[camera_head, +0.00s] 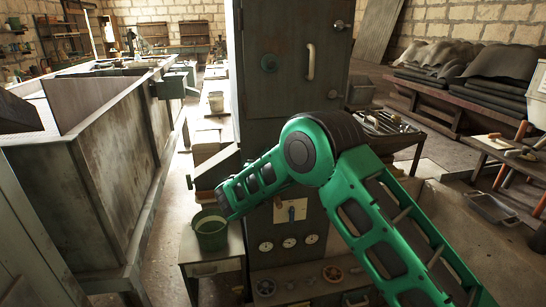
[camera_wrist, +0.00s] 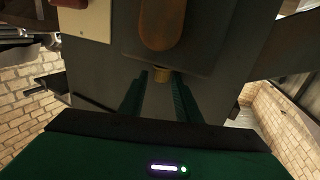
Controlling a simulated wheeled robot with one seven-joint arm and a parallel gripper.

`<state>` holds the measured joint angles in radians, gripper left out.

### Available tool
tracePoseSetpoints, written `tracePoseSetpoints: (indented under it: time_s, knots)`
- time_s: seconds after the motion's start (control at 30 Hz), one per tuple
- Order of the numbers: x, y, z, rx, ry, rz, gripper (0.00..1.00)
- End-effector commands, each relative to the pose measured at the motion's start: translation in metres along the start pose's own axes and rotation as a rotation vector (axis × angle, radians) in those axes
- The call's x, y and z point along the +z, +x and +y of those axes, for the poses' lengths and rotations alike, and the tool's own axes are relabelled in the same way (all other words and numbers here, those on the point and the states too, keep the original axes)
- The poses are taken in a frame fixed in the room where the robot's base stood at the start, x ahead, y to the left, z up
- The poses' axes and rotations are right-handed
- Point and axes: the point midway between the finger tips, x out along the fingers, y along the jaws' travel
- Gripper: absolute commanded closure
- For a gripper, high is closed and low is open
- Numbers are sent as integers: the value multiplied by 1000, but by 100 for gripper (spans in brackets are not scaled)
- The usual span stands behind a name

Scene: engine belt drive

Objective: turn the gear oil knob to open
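In the head view, a dark metal cabinet (camera_head: 300,60) stands ahead of my green arm. Its lower front carries a pale plate with a small lever (camera_head: 291,211), a row of dial gauges (camera_head: 289,243) and round knobs (camera_head: 333,273) near the bottom. I cannot tell which control is the gear oil knob. In the wrist view, my gripper (camera_wrist: 160,92) is open, its two dark green fingers apart. A worn orange-brown handle (camera_wrist: 162,24) with a brass stub (camera_wrist: 162,75) lies ahead, between the finger lines. I see no grip on it; contact is unclear. My gripper is hidden in the head view.
A green bucket (camera_head: 211,232) stands on a small table left of the cabinet's lower part. A large rusty metal tank (camera_head: 105,160) fills the left. A tool table (camera_head: 390,135) stands right of the cabinet.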

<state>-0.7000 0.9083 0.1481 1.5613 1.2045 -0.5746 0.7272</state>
Motion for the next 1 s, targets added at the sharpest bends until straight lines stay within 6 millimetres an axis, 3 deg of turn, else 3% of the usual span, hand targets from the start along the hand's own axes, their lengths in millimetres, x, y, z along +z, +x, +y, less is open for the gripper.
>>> tracePoseSetpoints:
  time_s: [0.17,0.6,1.0]
  knots:
    - [0,-17,-4,-7,1,-2,64]
    - [1,-92,-2,-4,-1,-2,64]
    - [1,-106,0,0,0,-1,64]
